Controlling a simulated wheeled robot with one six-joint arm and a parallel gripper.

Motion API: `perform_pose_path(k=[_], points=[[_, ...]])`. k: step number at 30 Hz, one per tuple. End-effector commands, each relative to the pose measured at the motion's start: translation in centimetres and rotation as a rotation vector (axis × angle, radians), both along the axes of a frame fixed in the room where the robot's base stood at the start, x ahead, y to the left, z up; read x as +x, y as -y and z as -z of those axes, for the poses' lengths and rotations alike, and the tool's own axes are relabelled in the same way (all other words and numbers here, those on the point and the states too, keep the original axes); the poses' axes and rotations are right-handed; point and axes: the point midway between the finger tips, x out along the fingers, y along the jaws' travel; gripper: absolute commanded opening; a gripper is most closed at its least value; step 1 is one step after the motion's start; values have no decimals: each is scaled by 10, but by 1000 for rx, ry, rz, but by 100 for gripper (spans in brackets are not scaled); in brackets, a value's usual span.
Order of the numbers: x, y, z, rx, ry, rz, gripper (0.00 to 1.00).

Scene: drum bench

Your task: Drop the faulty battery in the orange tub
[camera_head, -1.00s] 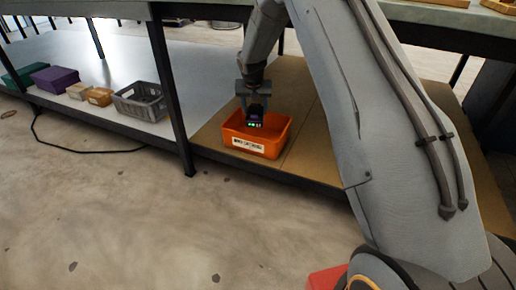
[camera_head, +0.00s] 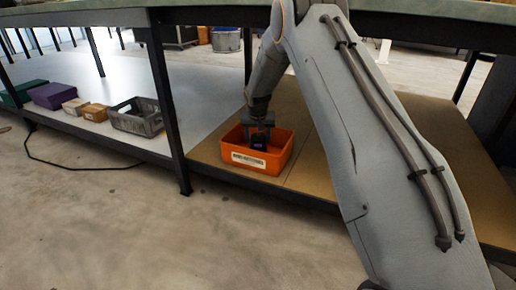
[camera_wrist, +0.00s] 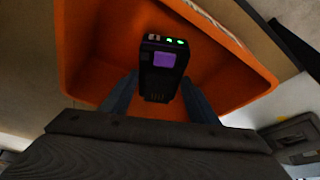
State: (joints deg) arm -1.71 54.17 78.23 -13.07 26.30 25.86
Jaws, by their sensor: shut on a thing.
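The orange tub (camera_head: 270,162) sits on the brown lower shelf under the bench, with a white label on its front. It fills much of the wrist view (camera_wrist: 85,60). The battery (camera_wrist: 163,68) is a black block with a purple patch and lit green lights on its end. It also shows in the head view (camera_head: 259,142), inside the tub's outline. My gripper (camera_head: 259,132) is shut on the battery, over the tub's opening. In the wrist view its fingers (camera_wrist: 155,97) hold the battery's sides. Whether the battery touches the tub floor I cannot tell.
A grey crate (camera_head: 137,122) stands on the pale shelf to the left, with small cardboard boxes (camera_head: 95,112), a purple box (camera_head: 54,95) and a green box (camera_head: 22,92) beyond. A dark bench leg (camera_head: 168,100) stands left of the tub. The shelf right of the tub is clear.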

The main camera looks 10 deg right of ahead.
Motion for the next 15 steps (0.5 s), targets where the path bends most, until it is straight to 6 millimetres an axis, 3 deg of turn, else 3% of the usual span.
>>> perform_pose_path(k=[3,6,15], points=[[0,0,24,0,-2,-1,18],[1,0,34,0,0,-1,18],[0,0,34,0,1,0,18]])
